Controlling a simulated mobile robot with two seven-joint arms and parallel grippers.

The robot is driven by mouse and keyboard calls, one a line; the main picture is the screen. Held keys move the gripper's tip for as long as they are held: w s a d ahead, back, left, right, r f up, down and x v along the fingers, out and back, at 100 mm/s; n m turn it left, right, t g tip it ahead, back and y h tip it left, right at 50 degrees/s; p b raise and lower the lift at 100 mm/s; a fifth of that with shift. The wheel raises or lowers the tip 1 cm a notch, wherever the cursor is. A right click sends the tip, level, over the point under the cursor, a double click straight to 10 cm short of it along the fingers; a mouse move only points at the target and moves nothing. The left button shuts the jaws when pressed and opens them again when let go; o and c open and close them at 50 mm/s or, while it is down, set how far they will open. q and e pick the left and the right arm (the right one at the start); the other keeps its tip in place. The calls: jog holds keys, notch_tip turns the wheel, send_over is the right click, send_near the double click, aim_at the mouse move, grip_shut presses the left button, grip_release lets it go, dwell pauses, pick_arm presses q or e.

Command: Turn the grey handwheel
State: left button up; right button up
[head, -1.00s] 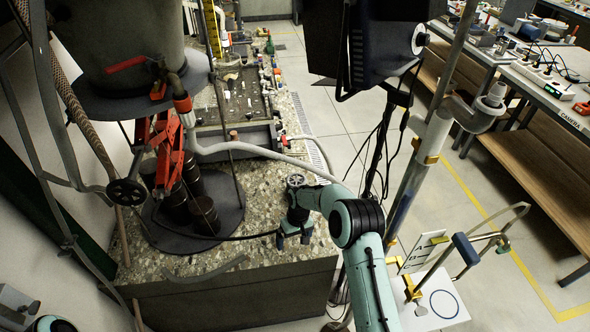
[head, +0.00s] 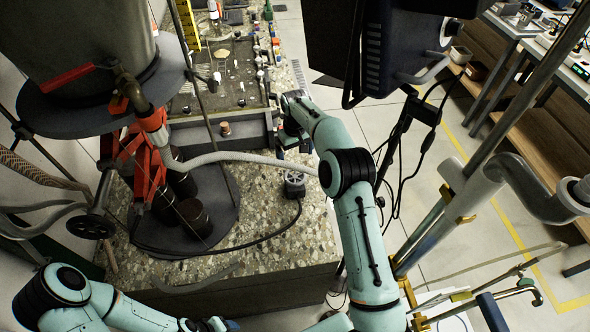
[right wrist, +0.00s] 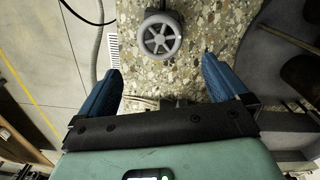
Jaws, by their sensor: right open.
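The grey handwheel (head: 294,184), a small spoked wheel on a dark body, sits on the speckled stone top with a black hose running to it. In the right wrist view the handwheel (right wrist: 160,38) shows just ahead of and between the finger tips. My right gripper (head: 292,143) is beyond the wheel in the head view, apart from it. Its blue fingers (right wrist: 162,72) are spread and nothing is between them. My left arm comes in at the lower left; its gripper (head: 216,325) is cut by the bottom edge, and its fingers cannot be made out.
A black handwheel (head: 92,227) and red brackets (head: 150,165) stand at the left under a big grey tank (head: 75,45). A pale hose (head: 235,157) crosses behind the grey wheel. A dark boxed device (head: 385,45) on a stand is at the right.

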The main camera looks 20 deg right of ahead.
aim_at(295, 176)
notch_tip(295, 176, down, 11)
jog(key=shift+w+f, duration=0.1)
dwell(0.3)
jog(key=c, duration=0.8)
jog(key=shift+m, duration=0.4)
jog(key=m, duration=1)
jog(key=shift+m, duration=0.4)
jog(key=m, duration=1.2)
